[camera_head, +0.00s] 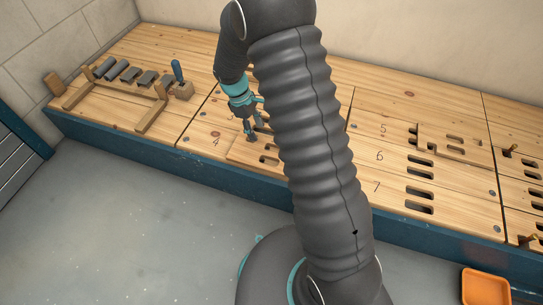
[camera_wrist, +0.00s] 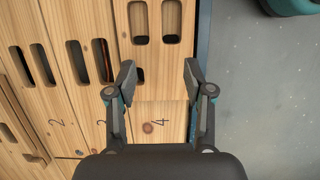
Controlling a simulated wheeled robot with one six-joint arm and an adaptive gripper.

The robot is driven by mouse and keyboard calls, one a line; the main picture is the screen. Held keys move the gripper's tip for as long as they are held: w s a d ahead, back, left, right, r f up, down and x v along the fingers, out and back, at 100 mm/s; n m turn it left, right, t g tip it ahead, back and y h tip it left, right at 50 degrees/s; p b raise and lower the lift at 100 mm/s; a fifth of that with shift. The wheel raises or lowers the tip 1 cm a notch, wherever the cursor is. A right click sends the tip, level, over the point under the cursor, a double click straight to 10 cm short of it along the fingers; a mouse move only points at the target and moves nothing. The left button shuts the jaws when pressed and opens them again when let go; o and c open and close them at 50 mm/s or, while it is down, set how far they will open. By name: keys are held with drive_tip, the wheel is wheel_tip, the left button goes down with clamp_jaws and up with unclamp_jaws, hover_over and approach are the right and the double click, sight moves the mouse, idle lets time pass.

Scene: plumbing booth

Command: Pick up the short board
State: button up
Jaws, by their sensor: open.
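In the head view this board (camera_head: 243,153) is partly hidden by my arm. My gripper (camera_head: 250,136) is above the board's left end. In the wrist view my gripper (camera_wrist: 156,80) is open, with one finger on each side of the board and nothing held. I cannot tell how high the fingertips are above the wood.
Another slotted board (camera_head: 455,143) lies at the right of the bench. An orange bin (camera_head: 484,286) is on the floor at the lower right. My arm hides the bench's middle.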

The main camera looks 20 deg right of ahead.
drive_tip(key=b, duration=0.1)
hover_over(272, 154)
drive_tip(key=a, duration=0.3)
drive_tip(key=f, duration=0.7)
drive_tip(key=shift+w+f, duration=0.3)
drive_tip(key=shift+w, duration=0.05)
drive_tip(key=f, duration=0.1)
drive_tip(key=d+f, duration=0.2)
drive_tip(key=shift+s+d+f+b, duration=0.2)
drive_tip(key=shift+s+f+b, duration=0.1)
drive_tip(key=shift+f+b, duration=0.1)
drive_tip(key=shift+d+f, duration=0.1)
drive_tip(key=shift+f, duration=0.35)
clamp_jaws()
